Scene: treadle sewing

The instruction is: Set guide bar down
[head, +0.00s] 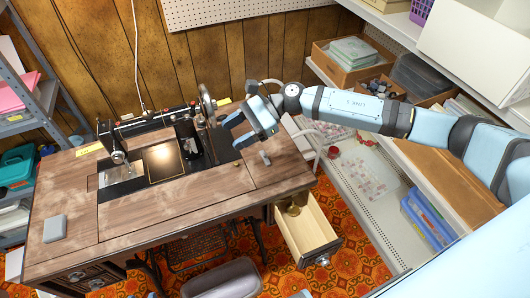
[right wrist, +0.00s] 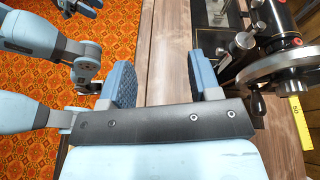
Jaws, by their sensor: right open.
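My right gripper (head: 236,131) is open over the right part of the wooden sewing table (head: 165,212), just right of the sewing machine (head: 186,137). In the right wrist view its two blue fingers (right wrist: 164,82) stand apart with only bare wood seen between them. A small grey piece (head: 265,157) is on the tabletop just below the gripper, apart from its fingers. It may be the guide bar, but it is too small to tell. What may be part of my left gripper (right wrist: 80,6) is cut off at the top of the right wrist view.
A grey block (head: 54,228) lies at the table's left. An open, wooden drawer (head: 307,232) juts out at the front right. The handwheel (right wrist: 275,70) is close beside the right gripper. Shelves with boxes (head: 352,52) stand at the right. The front tabletop is clear.

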